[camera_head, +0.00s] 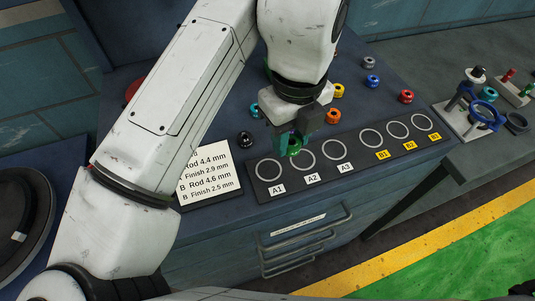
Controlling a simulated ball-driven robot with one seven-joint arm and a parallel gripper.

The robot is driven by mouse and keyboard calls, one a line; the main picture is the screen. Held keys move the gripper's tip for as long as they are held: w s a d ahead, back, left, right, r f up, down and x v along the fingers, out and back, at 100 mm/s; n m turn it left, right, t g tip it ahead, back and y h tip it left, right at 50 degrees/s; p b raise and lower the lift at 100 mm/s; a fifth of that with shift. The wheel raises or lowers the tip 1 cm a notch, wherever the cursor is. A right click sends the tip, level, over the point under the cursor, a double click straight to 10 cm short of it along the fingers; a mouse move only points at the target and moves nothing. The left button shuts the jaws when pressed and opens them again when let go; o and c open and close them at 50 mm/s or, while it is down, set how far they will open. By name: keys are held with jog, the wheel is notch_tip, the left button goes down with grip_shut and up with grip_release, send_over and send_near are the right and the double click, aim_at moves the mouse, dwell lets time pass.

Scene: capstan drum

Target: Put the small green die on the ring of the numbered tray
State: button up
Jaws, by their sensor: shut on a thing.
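The small green die (294,150) is between the fingers of my gripper (291,142), which is shut on it. My gripper points down over the dark numbered tray (261,194), near the rings labelled A1 (269,171) and A2 (304,161). I cannot tell whether the die touches the tray. The tray has a row of white rings, with white labels A1, A2, A3 on the left and yellow B labels on the right. The rings that show look empty. My wrist and fingers hide part of the tray's back edge.
Loose dies stand behind the tray: black (245,139), teal (255,111), orange (333,116), yellow (338,90), blue (373,81), red (406,96) and grey (369,62). A note card (209,172) lies left of the tray. A tool stand (462,122) is at the right.

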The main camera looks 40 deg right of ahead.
send_over(268, 169)
jog(key=f, duration=0.4)
jog(key=shift+s+d+f, duration=0.1)
jog(key=shift+s+d, duration=0.05)
jog(key=shift+d, duration=0.05)
jog(key=shift+w+a+f+p, duration=0.1)
jog(key=shift+f+p, duration=0.05)
jog(key=shift+f, duration=0.8)
jog(key=shift+w+a+f+p, duration=0.1)
jog(key=shift+f+p, duration=0.05)
jog(key=shift+f, duration=0.75)
jog(key=shift+f, duration=0.2)
jog(key=o, duration=1.1)
jog(key=shift+r, duration=0.15)
notch_tip(268, 169, up, 12)
jog(key=shift+b, duration=0.35)
jog(key=shift+r, duration=0.1)
